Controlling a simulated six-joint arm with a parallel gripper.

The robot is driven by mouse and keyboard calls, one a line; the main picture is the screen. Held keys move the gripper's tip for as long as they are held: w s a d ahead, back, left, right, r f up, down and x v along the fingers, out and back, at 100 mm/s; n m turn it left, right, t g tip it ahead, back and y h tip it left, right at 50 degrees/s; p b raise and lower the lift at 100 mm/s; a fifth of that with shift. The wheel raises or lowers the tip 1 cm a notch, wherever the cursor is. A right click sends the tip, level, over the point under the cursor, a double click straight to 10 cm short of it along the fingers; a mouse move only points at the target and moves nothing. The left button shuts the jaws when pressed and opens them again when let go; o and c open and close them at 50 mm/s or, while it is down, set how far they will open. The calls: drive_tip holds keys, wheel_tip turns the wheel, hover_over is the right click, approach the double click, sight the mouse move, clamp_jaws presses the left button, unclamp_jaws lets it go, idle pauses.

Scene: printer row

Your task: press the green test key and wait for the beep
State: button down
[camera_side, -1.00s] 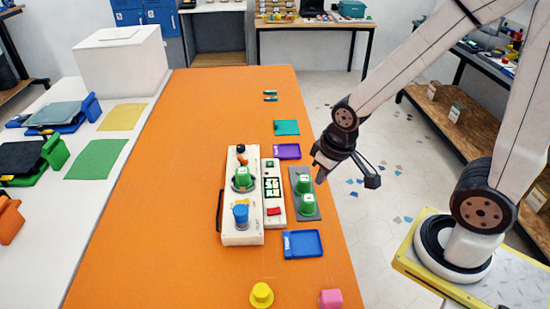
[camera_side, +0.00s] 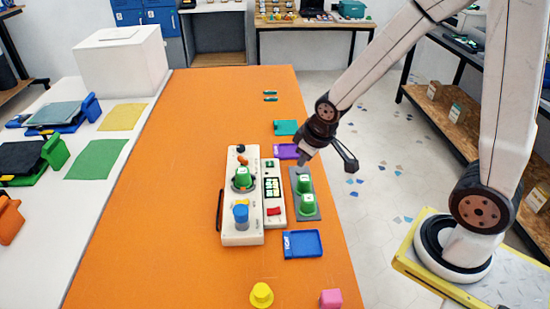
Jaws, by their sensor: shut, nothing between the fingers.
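A white device (camera_side: 228,228) stands on the orange table, with a green capped piece (camera_side: 242,178) and a blue knob (camera_side: 240,214) on top. A narrow white panel (camera_side: 276,221) beside it carries a lit display (camera_side: 272,187), a small green key (camera_side: 269,164) and a red switch (camera_side: 274,208). A grey plate (camera_side: 296,215) to the right holds two green capped pieces (camera_side: 304,184) (camera_side: 308,205). Which green piece is the test key is too small to tell. My gripper (camera_side: 302,160) is shut and empty, above and right of the panel, touching none of these.
A purple tray (camera_side: 282,151) and a teal tray (camera_side: 285,128) lie behind the panel. A blue tray (camera_side: 302,244) lies in front. A yellow knob (camera_side: 261,295) and pink cube (camera_side: 330,299) sit at the front edge. The table's left half is clear.

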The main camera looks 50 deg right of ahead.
drive_tip(key=w+d+f+n+t, duration=0.1)
drive_tip(key=w+d+n, duration=0.15)
drive_tip(key=w, duration=0.35)
drive_tip(key=w+d+f+n+t, duration=0.1)
drive_tip(key=w+d+f+t, duration=0.15)
drive_tip(key=w, duration=0.25)
drive_tip(key=n+t, duration=0.2)
drive_tip(key=n, duration=0.1)
hover_over(272, 164)
wheel_tip(272, 164, down, 3)
drive_tip(key=shift+f+g, duration=0.15)
drive_tip(key=shift+g, duration=0.1)
drive_tip(key=shift+f, duration=0.15)
drive_tip(key=shift+f, duration=4.25)
drive_tip(key=shift+f, duration=0.85)
drive_tip(key=shift+s+r, duration=0.1)
drive_tip(key=shift+r, duration=0.75)
